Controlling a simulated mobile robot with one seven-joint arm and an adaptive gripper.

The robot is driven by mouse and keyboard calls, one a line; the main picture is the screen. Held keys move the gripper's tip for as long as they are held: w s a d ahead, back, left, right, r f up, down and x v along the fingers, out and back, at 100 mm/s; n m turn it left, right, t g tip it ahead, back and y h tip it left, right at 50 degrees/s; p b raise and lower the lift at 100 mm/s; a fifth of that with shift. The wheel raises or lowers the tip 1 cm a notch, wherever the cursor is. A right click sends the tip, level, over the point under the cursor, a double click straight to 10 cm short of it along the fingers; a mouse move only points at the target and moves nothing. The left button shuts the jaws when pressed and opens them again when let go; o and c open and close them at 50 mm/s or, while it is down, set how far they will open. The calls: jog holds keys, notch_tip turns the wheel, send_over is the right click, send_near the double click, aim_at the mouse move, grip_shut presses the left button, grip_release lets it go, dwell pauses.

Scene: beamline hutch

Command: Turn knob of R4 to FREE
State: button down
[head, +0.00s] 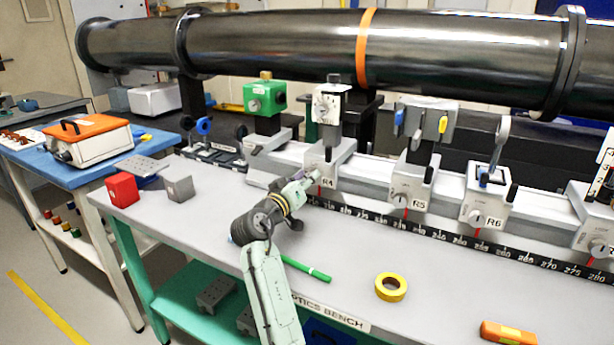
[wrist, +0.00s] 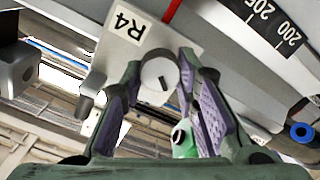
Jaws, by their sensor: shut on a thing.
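The R4 carrier (head: 322,158) sits on the rail of the optics bench, with its R4 label (wrist: 128,28) in the wrist view. Its round pale knob (wrist: 160,76) has a short dark mark on its face. My gripper (wrist: 160,82) is shut on the knob, one finger on each side. In the head view my gripper (head: 306,182) reaches the front of R4 from the lower left and hides the knob. I cannot read any FREE marking.
Carriers R5 (head: 408,190) and R6 (head: 487,208) stand to the right on the rail. A green pen (head: 308,270), a yellow tape roll (head: 391,287) and a red block (head: 122,189) lie on the bench. A large dark pipe (head: 290,45) runs above.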

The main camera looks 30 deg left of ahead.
jog(key=shift+a+f+n+p, duration=0.1)
jog(key=shift+n+p, duration=0.95)
jog(key=shift+n, duration=1.05)
jog(key=shift+a+n+p, duration=0.1)
jog(key=shift+n+p, duration=0.9)
jog(key=shift+n, duration=1.1)
jog(key=c, duration=1.2)
grip_release()
jog(key=shift+c, duration=0.2)
jog(key=s, duration=1.2)
